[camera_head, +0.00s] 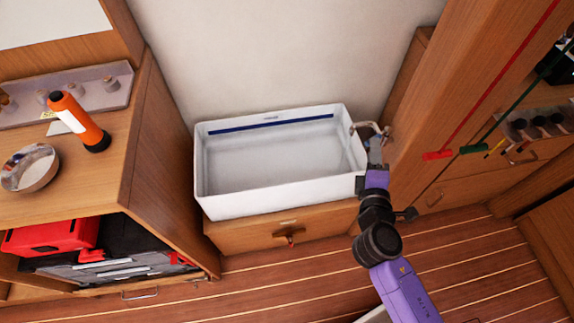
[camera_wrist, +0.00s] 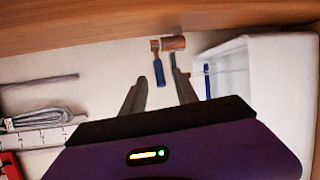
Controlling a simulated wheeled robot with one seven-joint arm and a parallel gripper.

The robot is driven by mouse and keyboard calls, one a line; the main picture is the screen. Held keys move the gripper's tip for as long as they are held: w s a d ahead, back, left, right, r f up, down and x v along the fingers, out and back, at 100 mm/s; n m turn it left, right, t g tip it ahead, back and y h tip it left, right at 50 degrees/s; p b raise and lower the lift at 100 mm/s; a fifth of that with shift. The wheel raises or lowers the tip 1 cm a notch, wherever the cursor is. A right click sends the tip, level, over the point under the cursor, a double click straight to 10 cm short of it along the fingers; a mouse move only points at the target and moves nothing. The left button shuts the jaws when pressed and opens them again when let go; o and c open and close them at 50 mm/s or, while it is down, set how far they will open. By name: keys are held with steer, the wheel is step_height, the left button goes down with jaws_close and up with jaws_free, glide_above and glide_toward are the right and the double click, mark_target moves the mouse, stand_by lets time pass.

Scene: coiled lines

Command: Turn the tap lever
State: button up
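The tap (camera_head: 366,126) has a pale curved spout at the right rim of the white basin (camera_head: 210,207), with a coppery body (camera_wrist: 173,43). A short blue lever (camera_wrist: 159,72) hangs from the tap in the wrist view. My gripper (camera_head: 376,146) is at the basin's right end, close to the tap. In the wrist view its two fingers (camera_wrist: 158,76) are spread apart, with the blue lever showing between their tips. I cannot tell how deep the lever sits between them, or whether a finger touches it. In the head view my gripper hides part of the tap.
The basin stands on a wooden cabinet (camera_head: 265,237) against a pale wall. A wooden panel (camera_head: 440,90) rises close on the right, with red and green lines on it. An orange torch (camera_head: 80,122) and a bowl (camera_head: 30,168) are on the left counter. The floor in front is mostly clear.

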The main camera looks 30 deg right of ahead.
mark_target(368, 145)
stand_by(0.3)
steer(key=shift+w+a+g+h+b, duration=0.65)
steer(key=shift+w+g+h+b, duration=0.1)
steer(key=shift+g+h+b, duration=0.4)
steer(key=shift+a+r+g+h+b, duration=0.25)
steer(key=shift+a+g+h+b, duration=0.4)
steer(key=shift+g, duration=0.3)
steer(key=shift+s+a+r+g, duration=0.2)
steer(key=shift+s+a+g, duration=0.2)
steer(key=shift+a+g, duration=0.4)
steer(key=shift+b+x, duration=0.4)
steer(key=shift+x, duration=3.55)
steer(key=shift+s+d+r, duration=0.1)
steer(key=shift+s, duration=0.05)
steer(key=shift+c, duration=0.5)
jaws_close()
